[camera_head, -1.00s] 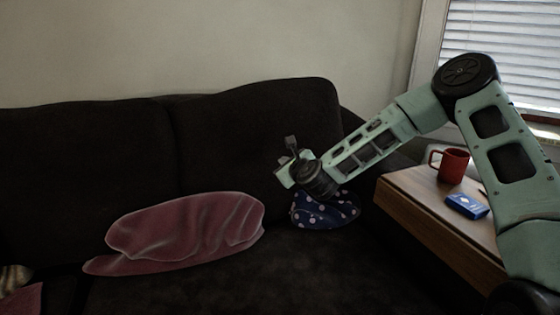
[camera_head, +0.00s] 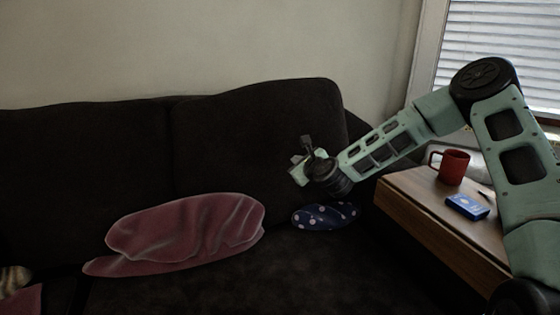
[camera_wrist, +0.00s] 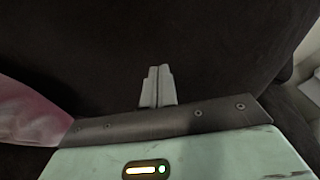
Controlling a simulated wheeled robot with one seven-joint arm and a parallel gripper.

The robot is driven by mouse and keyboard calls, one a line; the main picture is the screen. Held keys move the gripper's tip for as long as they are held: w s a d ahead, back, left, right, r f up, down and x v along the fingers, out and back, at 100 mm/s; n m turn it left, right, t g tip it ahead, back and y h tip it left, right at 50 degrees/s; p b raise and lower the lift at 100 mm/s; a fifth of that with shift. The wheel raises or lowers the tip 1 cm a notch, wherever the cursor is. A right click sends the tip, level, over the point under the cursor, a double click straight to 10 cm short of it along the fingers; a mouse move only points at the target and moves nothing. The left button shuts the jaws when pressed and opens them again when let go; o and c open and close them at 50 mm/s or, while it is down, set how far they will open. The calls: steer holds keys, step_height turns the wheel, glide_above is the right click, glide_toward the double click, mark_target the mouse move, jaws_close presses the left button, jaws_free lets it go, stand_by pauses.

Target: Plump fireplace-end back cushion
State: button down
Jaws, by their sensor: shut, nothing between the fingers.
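The dark sofa has a right back cushion (camera_head: 245,135) and a left back cushion (camera_head: 80,150), both upright. No fireplace is in view, so I cannot tell which end it is at. My gripper (camera_head: 304,148) is in front of the right part of the right cushion, covering a small patch of it. In the wrist view, my gripper's two fingers (camera_wrist: 157,74) are shut together and empty, with dark cushion fabric (camera_wrist: 215,45) filling the view beyond them. I cannot tell whether the fingertips touch it.
A blue polka-dot cushion (camera_head: 325,217) lies below my gripper. A wooden side table (camera_head: 425,222) on the right holds a red mug (camera_head: 453,167) and a blue box (camera_head: 467,206).

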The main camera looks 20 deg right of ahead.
steer(key=d, duration=0.2)
steer(key=s+d, duration=0.1)
steer(key=d, duration=0.1)
steer(key=shift+s+d+r+p, duration=0.15)
steer(key=shift+s+d+p, duration=0.05)
steer(key=shift+d+p, duration=0.15)
steer(key=x, duration=0.2)
steer(key=shift+w+b, duration=0.3)
steer(key=shift+w, duration=0.1)
stand_by(0.3)
steer(key=shift+s, duration=0.1)
steer(key=v, duration=0.2)
steer(key=shift+s+p, duration=0.3)
steer(key=shift+p, duration=0.1)
